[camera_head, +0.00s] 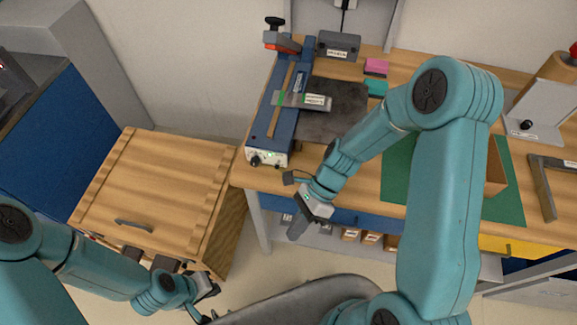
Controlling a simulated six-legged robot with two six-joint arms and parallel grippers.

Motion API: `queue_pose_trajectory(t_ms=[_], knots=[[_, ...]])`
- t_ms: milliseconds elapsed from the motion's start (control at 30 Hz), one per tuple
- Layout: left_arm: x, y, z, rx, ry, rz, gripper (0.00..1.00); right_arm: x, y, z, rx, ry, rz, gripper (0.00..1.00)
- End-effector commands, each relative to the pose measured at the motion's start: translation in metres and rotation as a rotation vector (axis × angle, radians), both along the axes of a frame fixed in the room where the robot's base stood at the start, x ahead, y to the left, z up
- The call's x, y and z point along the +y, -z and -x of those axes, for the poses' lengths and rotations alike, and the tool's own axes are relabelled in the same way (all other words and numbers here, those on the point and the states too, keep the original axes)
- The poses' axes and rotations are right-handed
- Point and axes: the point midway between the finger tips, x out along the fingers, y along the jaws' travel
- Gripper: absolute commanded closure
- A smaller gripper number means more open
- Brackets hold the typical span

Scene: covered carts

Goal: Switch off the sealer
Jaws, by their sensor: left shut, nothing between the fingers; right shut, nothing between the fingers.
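The sealer (263,128) is a long blue machine on the wooden workbench, left of centre. Its white front panel (267,157) faces me, with a dark knob (255,161) at the left and small green marks that look lit. A red and black handle (280,38) stands up at its far end. My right gripper (297,230) is shut and empty, pointing down in front of the bench edge, below and right of the panel and apart from it. My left gripper (207,290) is shut and empty, low beside the wooden cart.
A wooden-topped cart (155,185) with a dark handle stands left of the bench. A dark plate (335,112), pink block (376,66), teal block (376,88) and green mat (397,170) lie right of the sealer. Shelves with boxes are below the bench.

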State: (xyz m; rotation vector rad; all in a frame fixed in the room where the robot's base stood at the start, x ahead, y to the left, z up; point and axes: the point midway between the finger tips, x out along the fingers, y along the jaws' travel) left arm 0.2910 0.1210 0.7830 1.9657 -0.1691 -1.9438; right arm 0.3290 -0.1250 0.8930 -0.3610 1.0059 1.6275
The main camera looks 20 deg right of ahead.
Motion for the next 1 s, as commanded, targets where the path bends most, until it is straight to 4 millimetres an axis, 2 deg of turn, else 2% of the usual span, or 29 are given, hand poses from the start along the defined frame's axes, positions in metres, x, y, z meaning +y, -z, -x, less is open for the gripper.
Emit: queue_pose_trajectory(t_ms=[33, 100, 200, 267, 300, 400, 533, 700, 1000], knots=[[0.000, 0.027, 0.000, 0.001, 0.000, 0.000, 1.00, -0.012, -0.003, -0.026, 0.037, 0.126, -0.026, 1.00], [0.000, 0.052, 0.000, 0.001, 0.000, 0.000, 1.00, -0.031, -0.030, -0.059, 0.091, 0.298, -0.090, 1.00], [0.000, 0.086, 0.000, 0.001, 0.000, 0.000, 1.00, -0.069, -0.074, -0.094, 0.084, 0.479, -0.185, 1.00], [0.000, 0.102, 0.000, 0.001, 0.000, 0.000, 1.00, -0.090, -0.095, -0.104, 0.045, 0.548, -0.221, 1.00], [0.000, 0.111, 0.000, 0.001, 0.000, 0.000, 1.00, -0.103, -0.105, -0.107, 0.012, 0.583, -0.235, 1.00], [0.000, 0.129, 0.000, 0.001, 0.000, 0.000, 1.00, -0.128, -0.121, -0.110, -0.066, 0.646, -0.246, 1.00], [0.000, 0.141, 0.000, 0.000, 0.000, 0.000, 1.00, -0.147, -0.128, -0.109, -0.122, 0.690, -0.237, 1.00], [0.000, 0.143, 0.000, 0.000, 0.000, 0.000, 1.00, -0.152, -0.129, -0.107, -0.135, 0.705, -0.231, 1.00], [0.000, 0.142, 0.000, 0.000, 0.000, 0.000, 1.00, -0.151, -0.129, -0.107, -0.134, 0.702, -0.231, 1.00]])
